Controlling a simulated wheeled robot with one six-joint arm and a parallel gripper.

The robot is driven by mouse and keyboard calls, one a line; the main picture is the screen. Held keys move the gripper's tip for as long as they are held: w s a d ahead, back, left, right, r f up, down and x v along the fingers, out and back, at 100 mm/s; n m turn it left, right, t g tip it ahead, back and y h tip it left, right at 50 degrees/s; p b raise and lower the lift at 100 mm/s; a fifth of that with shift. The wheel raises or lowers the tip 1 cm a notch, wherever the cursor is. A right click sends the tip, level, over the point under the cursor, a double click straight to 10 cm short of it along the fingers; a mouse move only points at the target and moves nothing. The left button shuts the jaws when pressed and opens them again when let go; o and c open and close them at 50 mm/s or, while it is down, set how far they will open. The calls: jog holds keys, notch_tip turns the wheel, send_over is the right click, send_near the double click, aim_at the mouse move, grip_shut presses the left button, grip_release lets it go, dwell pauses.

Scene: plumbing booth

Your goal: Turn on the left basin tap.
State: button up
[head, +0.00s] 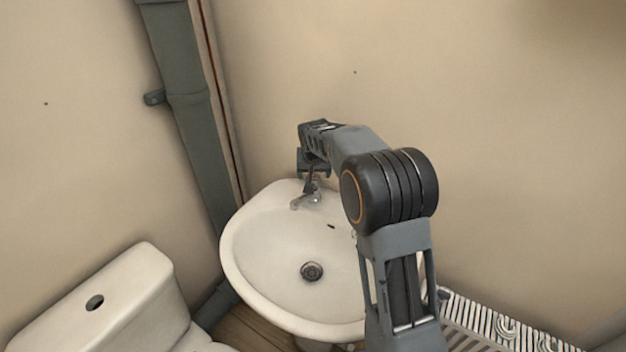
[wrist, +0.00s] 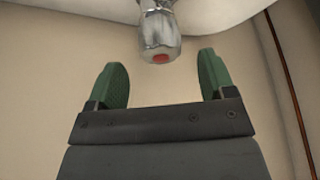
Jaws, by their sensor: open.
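The chrome left basin tap (head: 305,200) stands on the back left rim of the white basin (head: 240,258). Its upper part is hidden behind my gripper (head: 312,178) in the head view. In the wrist view the tap (wrist: 158,35) comes in from the top, its end with a red mark facing the camera. My gripper (wrist: 162,76) is open, with its green fingers on either side of that end and a gap on both sides. The tap end is near the fingertips; I cannot tell whether it lies between them in depth. Nothing is held.
A grey vertical pipe (head: 190,105) runs down the corner left of the basin. A white toilet cistern (head: 100,305) stands at lower left. A striped white grille (head: 505,325) lies at lower right. My arm hides the basin's right side.

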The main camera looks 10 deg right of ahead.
aim_at(314, 177)
jog(key=shift+x, duration=2.45)
jog(key=shift+c, duration=0.4)
jog(key=c, duration=0.8)
jog(key=shift+c, duration=0.2)
